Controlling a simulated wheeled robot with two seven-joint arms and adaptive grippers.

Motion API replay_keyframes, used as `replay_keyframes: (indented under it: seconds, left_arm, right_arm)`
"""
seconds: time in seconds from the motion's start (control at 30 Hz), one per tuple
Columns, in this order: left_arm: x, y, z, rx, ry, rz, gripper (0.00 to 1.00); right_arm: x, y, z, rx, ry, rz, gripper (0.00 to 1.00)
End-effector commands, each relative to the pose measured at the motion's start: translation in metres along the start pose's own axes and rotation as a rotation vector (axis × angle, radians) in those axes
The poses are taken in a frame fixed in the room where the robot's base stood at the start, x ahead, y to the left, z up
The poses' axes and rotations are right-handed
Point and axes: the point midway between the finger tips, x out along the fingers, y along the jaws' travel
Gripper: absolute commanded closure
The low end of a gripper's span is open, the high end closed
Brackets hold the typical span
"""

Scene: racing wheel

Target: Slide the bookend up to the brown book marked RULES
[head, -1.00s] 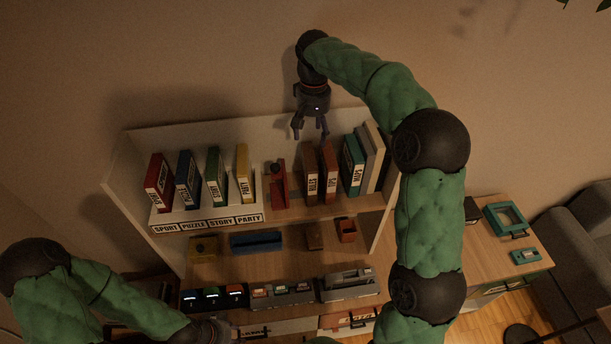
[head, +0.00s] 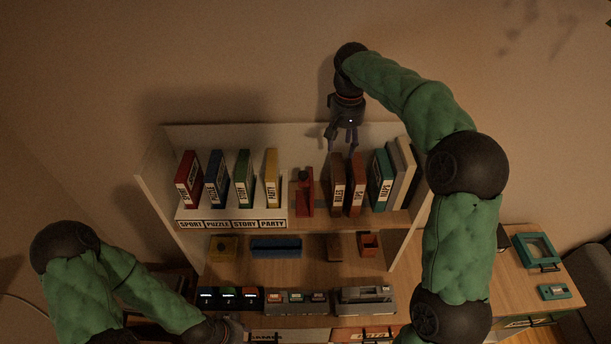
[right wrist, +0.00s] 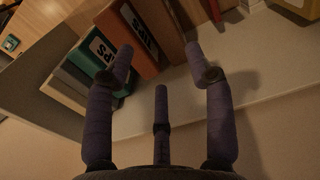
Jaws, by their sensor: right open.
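The red bookend (head: 304,192) stands upright on the upper shelf, between the yellow PARTY book and the brown RULES book (head: 337,185). A narrow gap separates it from RULES. The reddish-brown TIPS book (head: 357,186) stands right beside RULES. My right gripper (head: 343,148) is open and empty, above and behind the tops of RULES and TIPS. In the right wrist view its spread fingers (right wrist: 160,75) are near the TIPS book (right wrist: 137,42), with nothing between them. My left gripper (head: 228,328) is low at the bottom, partly cut off; its fingers are unclear.
Books marked SPORT, PUZZLE, STORY and PARTY stand in a white labelled rack (head: 232,221) at left. The teal MAPS book (head: 380,180) and pale books (head: 403,172) fill the right end. The shelf's back panel and side walls bound the space. Small boxes sit on the board below.

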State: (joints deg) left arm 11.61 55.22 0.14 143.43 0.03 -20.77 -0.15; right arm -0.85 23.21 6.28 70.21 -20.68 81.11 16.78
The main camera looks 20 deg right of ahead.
Motion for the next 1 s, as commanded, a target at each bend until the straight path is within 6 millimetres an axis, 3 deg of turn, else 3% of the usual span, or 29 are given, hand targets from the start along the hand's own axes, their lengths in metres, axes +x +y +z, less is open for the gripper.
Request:
replay_keyframes:
  seconds: [0.17,0.8,1.0]
  left_arm:
    - [0.01,-0.004,0.0,0.0,0.0,0.0,0.61]
    - [0.055,-0.019,-0.002,0.0,0.0,0.0,0.61]
    - [0.063,-0.022,-0.002,0.0,0.0,0.0,0.61]
  right_arm:
    - [0.004,-0.019,0.004,-0.276,0.015,0.037,0.48]
    - [0.003,-0.116,0.031,-1.917,-0.06,0.352,0.48]
    - [-0.001,-0.136,0.039,-2.27,-0.134,0.44,0.48]
